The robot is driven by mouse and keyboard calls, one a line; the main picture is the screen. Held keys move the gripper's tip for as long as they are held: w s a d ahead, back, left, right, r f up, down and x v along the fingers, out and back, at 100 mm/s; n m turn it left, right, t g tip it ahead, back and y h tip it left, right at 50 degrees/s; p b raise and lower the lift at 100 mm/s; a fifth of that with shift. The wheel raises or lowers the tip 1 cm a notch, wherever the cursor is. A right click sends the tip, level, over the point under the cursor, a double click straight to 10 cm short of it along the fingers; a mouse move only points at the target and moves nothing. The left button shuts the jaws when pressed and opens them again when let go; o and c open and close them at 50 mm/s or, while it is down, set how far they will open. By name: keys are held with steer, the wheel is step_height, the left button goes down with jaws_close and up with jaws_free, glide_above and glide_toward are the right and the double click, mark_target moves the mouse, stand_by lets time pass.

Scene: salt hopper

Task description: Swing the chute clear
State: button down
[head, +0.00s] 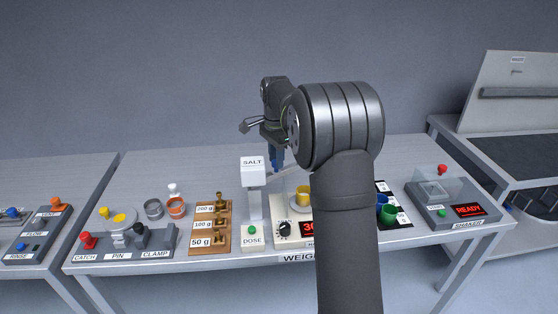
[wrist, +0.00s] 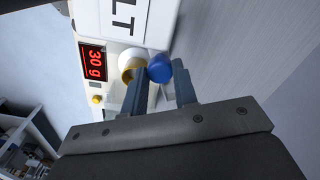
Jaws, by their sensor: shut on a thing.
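The white salt hopper (head: 253,172) stands on the weighing bench, with a "SALT" label on its head. A pale, thin chute (head: 288,174) shows beside it, partly hidden by my arm. My gripper (head: 277,163) reaches down just right of the hopper head. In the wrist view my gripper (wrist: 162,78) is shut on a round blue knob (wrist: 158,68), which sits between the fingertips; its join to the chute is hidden. A yellow cup (head: 302,190) stands on the scale below; in the wrist view the cup (wrist: 129,64) lies close beside the knob.
The scale display (wrist: 93,64) reads 30 g. Brass weights (head: 208,225) and a catch-and-clamp unit (head: 122,238) stand left of the hopper. Right are blue and green cups (head: 387,212) and a shaker (head: 450,205). My arm hides part of the bench.

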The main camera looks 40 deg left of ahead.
steer(key=s+a+n, duration=0.2)
steer(key=a+n, duration=0.6)
steer(key=n, duration=0.4)
steer(key=shift+n, duration=0.3)
steer(key=shift+a, duration=0.1)
stand_by(0.3)
steer(key=c, duration=1.1)
jaws_free()
steer(key=shift+c, duration=0.2)
step_height(320, 180, up, 17)
steer(key=shift+r, duration=0.15)
